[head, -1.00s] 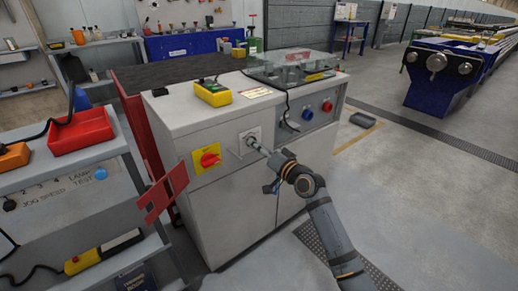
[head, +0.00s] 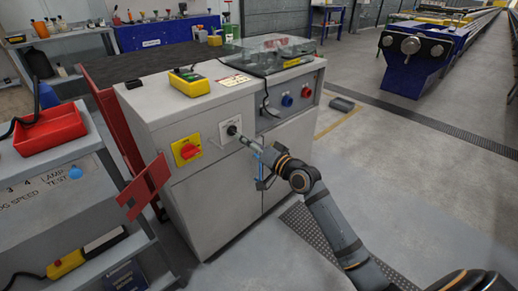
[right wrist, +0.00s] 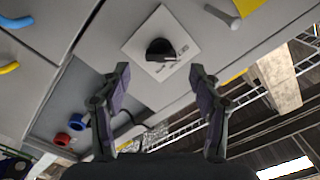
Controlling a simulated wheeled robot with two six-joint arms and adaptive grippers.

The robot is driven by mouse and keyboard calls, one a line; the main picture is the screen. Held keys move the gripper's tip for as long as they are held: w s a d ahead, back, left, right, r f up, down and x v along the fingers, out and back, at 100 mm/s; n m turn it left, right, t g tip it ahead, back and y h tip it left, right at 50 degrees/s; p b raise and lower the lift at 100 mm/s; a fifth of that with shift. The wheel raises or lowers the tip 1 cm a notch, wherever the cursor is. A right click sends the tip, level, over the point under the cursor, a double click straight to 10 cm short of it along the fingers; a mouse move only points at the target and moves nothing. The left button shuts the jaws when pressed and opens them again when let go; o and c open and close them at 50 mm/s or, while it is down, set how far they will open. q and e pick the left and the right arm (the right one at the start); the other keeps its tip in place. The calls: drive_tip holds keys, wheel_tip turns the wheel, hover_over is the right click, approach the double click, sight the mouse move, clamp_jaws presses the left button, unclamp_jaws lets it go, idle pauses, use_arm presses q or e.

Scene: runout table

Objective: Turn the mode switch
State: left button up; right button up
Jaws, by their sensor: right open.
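The mode switch is a black knob (head: 232,130) on a white square plate on the front of the grey cabinet (head: 215,205). In the right wrist view the knob (right wrist: 158,47) shows above the fingertips, roughly centred between them, with printed marks on its plate. My right gripper (head: 243,138) is just to the right of the knob in the head view. It also shows in the right wrist view (right wrist: 160,76), its two fingers spread and nothing between them. The fingers look apart from the knob. My left gripper is not in view.
A red rotary switch on a yellow plate (head: 187,150) is left of the knob. Blue (head: 287,100) and red (head: 306,92) buttons are to its right. A yellow box (head: 190,83) sits on top. A red panel (head: 144,186) juts out at left.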

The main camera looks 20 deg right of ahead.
drive_tip(key=v, duration=0.7)
drive_tip(key=shift+s, duration=0.25)
drive_tip(key=shift+d, duration=0.1)
